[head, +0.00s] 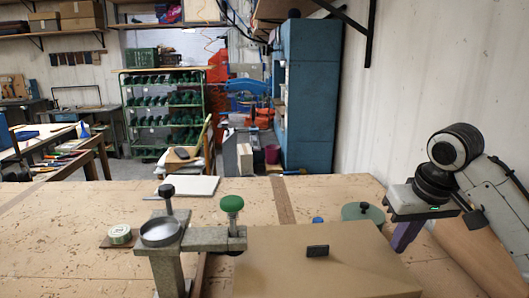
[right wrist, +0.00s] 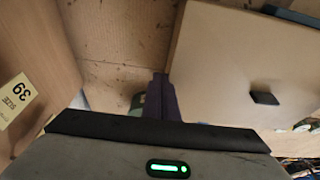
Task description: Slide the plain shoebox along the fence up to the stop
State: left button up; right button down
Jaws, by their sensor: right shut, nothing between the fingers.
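The plain shoebox (head: 310,270) is a closed tan box at the front middle, with a small dark tab on its top. It also shows at the right of the right wrist view (right wrist: 225,70). A grey metal fixture (head: 205,239) with a green knob and a round dish stands at the box's left and far corner; it looks like the stop. A narrow brown strip (head: 198,276), perhaps the fence, runs beside the box's left side. My right gripper (head: 402,240), with purple fingers, is shut and empty beside the box's right edge; I cannot tell whether it touches.
A brown box (head: 463,245) lies to the right of my gripper; its size label (right wrist: 14,100) shows in the wrist view. A green disc (head: 364,213) and a blue cap (head: 318,220) are behind the shoebox. A tape roll (head: 120,234) and white board (head: 188,186) lie left.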

aim_at(369, 248)
jog(key=shift+s+a, duration=0.15)
jog(key=shift+a, duration=1.75)
jog(key=shift+s+a, duration=0.1)
jog(key=shift+a, duration=1.75)
jog(key=shift+d, duration=0.15)
jog(key=shift+d, duration=0.45)
jog(key=shift+r, duration=4.05)
jog(key=shift+f, duration=0.1)
